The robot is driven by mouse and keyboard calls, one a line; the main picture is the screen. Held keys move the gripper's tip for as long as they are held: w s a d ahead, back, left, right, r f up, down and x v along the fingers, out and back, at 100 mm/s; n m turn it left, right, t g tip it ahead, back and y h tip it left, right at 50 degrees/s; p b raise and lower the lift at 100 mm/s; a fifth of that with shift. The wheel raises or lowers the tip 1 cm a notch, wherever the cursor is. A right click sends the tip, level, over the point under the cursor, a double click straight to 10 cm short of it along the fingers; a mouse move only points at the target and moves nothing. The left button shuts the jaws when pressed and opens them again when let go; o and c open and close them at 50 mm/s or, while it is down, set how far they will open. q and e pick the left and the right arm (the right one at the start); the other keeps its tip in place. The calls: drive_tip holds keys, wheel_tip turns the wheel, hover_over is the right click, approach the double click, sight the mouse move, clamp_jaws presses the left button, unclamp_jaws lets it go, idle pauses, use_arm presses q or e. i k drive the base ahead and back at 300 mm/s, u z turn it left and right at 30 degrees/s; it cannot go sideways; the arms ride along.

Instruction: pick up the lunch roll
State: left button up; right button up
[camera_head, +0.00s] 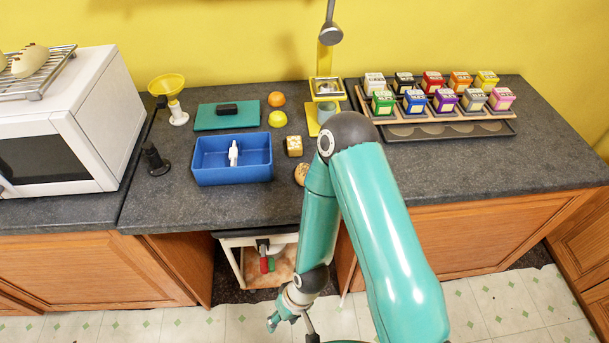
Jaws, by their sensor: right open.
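A small round brown bun-like thing, which looks like the lunch roll (301,174), lies on the dark counter right of the blue bin. My right arm hides part of it. Pale loaf-shaped rolls (30,61) also sit on a wire rack at the far left, so I cannot be sure which is meant. My right gripper (290,321) hangs low in front of the counter, over the floor, well below and apart from the brown roll. It is open and empty. My left gripper is not in view.
A blue bin (232,177) holds a white object. A patterned cube (294,146), a lemon (278,119) and an orange (276,99) stand near the roll. A yellow stand (314,118) is behind. A rack of colored boxes (400,118) is at right; the right counter front is clear.

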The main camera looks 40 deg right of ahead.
sight(302, 169)
drive_tip(key=z, duration=2.1)
drive_tip(key=i, duration=0.1)
drive_tip(key=u, duration=3.4)
drive_tip(key=k, duration=1.8)
drive_tip(key=z, duration=0.8)
drive_tip(key=i, duration=1)
drive_tip(key=u, duration=0.1)
